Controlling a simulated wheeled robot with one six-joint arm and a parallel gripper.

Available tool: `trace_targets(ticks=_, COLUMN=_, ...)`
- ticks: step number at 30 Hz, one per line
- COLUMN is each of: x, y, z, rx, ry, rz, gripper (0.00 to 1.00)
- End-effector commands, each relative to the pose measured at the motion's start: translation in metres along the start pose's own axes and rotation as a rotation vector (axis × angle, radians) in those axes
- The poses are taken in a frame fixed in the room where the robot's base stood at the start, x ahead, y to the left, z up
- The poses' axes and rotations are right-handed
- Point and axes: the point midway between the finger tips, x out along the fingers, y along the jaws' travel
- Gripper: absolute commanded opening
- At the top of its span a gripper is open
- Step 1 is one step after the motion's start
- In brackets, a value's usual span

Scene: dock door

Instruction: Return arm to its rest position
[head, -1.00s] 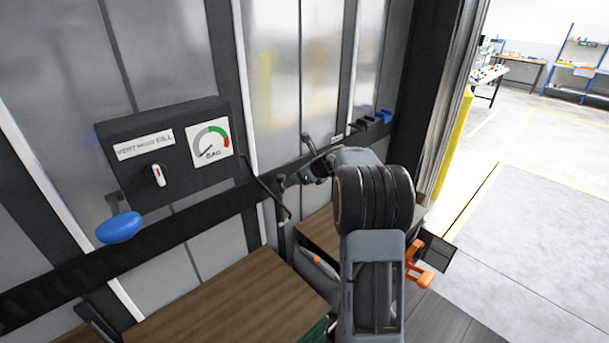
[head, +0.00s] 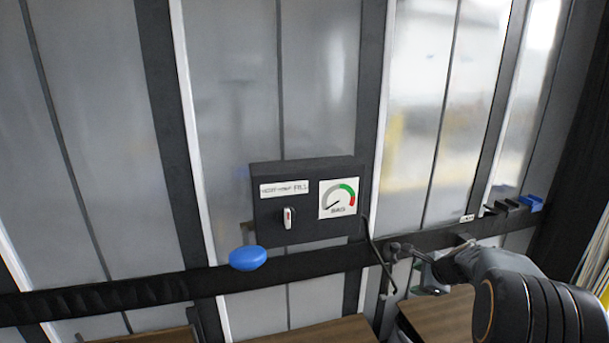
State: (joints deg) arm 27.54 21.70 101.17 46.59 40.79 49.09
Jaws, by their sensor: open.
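My arm (head: 535,310) comes in at the lower right of the head view and reaches left toward the dark rail on the wall. My gripper (head: 420,265) is at its far end, small and partly hidden by the wrist. It is open, and I see nothing held in it.
A blue knob (head: 247,258) is below left. Blue and black blocks (head: 515,205) sit on the rail at right. Brown wooden boxes (head: 330,330) stand below.

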Motion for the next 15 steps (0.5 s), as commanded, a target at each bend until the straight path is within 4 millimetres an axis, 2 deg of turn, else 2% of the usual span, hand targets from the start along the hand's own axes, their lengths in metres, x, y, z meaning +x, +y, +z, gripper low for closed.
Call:
trace_targets(ticks=3, x=-0.025, y=0.053, z=0.03, rx=-0.444, ry=0.02, rz=0.144, gripper=0.63)
trace_targets(ticks=9, x=-0.079, y=0.143, z=0.072, rx=-1.165, ry=0.013, rz=0.362, gripper=0.63)
trace_targets(ticks=12, x=-0.105, y=0.182, z=0.085, rx=-1.459, ry=0.014, rz=0.44, gripper=0.63)
trace_targets(ticks=15, x=-0.125, y=0.21, z=0.092, rx=-1.664, ry=0.029, rz=0.484, gripper=0.63)
